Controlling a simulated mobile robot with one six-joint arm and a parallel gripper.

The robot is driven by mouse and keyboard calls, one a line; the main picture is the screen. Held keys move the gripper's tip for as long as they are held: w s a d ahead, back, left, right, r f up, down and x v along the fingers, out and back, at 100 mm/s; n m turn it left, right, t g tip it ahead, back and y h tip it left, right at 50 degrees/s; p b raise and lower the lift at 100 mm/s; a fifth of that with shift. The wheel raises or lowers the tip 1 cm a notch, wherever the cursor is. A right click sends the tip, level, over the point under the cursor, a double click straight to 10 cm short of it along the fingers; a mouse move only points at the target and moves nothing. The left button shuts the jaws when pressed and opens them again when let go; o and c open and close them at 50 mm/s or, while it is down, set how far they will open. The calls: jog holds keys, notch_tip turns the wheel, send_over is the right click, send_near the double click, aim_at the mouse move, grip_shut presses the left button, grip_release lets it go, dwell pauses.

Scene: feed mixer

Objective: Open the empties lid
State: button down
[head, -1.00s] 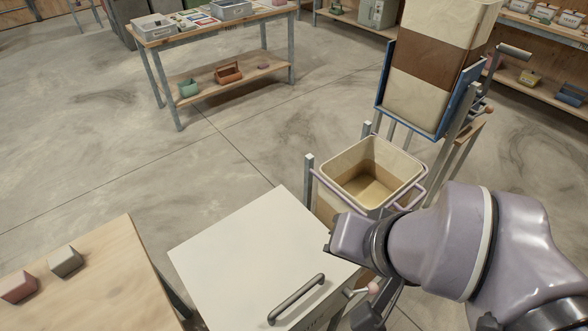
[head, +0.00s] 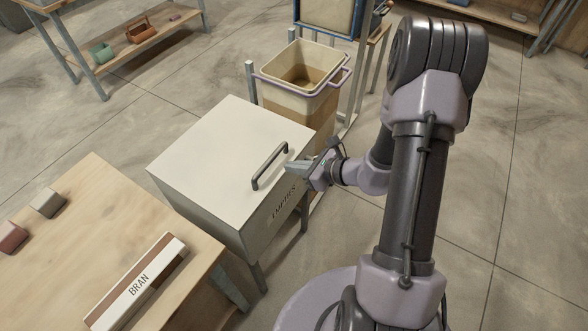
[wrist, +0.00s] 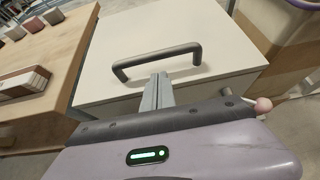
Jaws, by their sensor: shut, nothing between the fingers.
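The empties box is a pale bin with a flat white lid (head: 220,150), and its front carries dark lettering (head: 284,203). The lid lies closed. A dark grey bar handle (head: 270,166) stands on the lid near its front edge; in the wrist view the handle (wrist: 157,58) runs across the lid (wrist: 150,25). My gripper (head: 291,168) is at the right of the handle, near the lid's front edge. In the wrist view my gripper (wrist: 157,80) has its fingers together and empty, just short of the handle. Whether they touch it cannot be told.
A cream bin with a purple rim (head: 300,78) stands behind the box. A wooden table (head: 100,215) at the left holds a BRAN block (head: 138,283), a grey block (head: 47,203) and a red block (head: 12,238). The floor at the right is clear.

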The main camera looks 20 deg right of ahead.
aim_at(279, 172)
jog(key=b+x, duration=0.1)
jog(key=x, duration=0.5)
jog(key=shift+a+b, duration=0.1)
jog(key=shift+b, duration=0.2)
jog(key=shift+s, duration=0.1)
jog(key=shift+r, duration=0.1)
